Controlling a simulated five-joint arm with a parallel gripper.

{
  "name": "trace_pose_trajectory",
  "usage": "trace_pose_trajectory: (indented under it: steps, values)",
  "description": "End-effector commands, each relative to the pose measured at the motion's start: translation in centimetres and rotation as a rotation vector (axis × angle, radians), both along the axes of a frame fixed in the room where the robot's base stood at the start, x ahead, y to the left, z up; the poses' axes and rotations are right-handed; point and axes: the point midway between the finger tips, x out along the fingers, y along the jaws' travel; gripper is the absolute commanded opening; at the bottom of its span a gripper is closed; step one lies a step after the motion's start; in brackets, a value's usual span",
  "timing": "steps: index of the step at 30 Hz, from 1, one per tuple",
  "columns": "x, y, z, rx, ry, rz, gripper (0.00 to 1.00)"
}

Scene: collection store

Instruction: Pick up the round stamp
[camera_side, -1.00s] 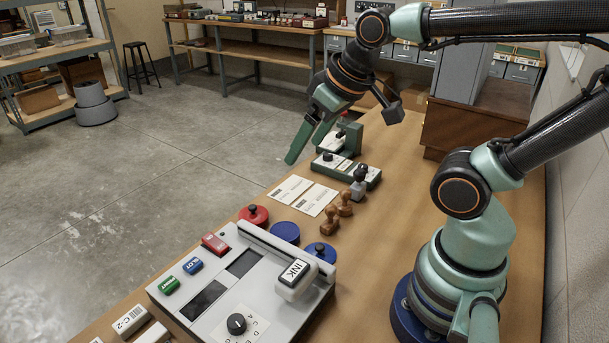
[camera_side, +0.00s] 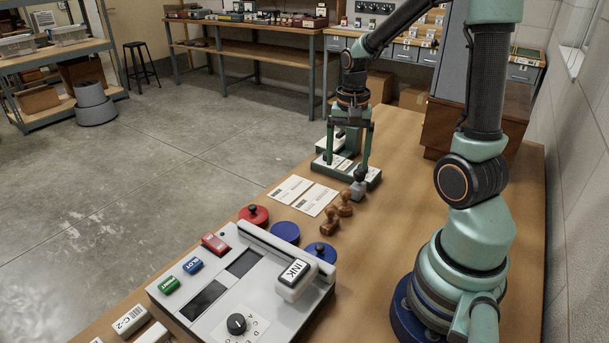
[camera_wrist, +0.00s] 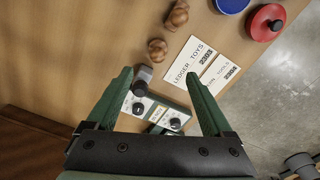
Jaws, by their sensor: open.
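Two brown wooden hand stamps stand on the table. The nearer stamp (camera_side: 330,222) and the farther stamp (camera_side: 345,204) also show in the wrist view, one at the top (camera_wrist: 176,15) and one lower (camera_wrist: 157,50). A grey stamp-like block with a dark knob (camera_side: 358,190) stands beyond them; it also shows beside the left finger in the wrist view (camera_wrist: 144,73). I cannot tell which has a round face. My gripper (camera_side: 346,170) points down, open and empty, over the green device. In the wrist view its fingers (camera_wrist: 158,74) are spread wide around part of that device.
The green device (camera_side: 374,178) has a pale top with dark knobs. Printed cards (camera_side: 315,200) lie left of the wooden stamps. Red (camera_side: 253,215) and blue (camera_side: 286,232) ink pads and a white machine (camera_side: 205,265) stand nearer. The table right of the stamps is clear.

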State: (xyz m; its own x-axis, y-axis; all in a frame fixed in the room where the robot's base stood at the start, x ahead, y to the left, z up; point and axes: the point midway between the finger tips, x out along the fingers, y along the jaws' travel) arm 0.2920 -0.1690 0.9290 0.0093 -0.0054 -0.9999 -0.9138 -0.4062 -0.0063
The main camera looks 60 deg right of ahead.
Motion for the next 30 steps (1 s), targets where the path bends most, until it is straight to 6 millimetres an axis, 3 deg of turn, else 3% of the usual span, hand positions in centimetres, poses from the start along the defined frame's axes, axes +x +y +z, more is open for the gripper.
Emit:
trace_pose_trajectory:
  steps: [5,12,22,30]
  values:
    - [-0.2,-0.4,-1.7,0.008,0.014,-0.031,0.85]
    - [-0.3,-0.3,-5.7,0.009,0.015,-0.027,0.85]
    - [-0.2,-0.3,-8.1,0.007,0.012,-0.026,0.85]
    - [-0.4,-0.1,-11.6,0.008,0.013,-0.025,0.85]
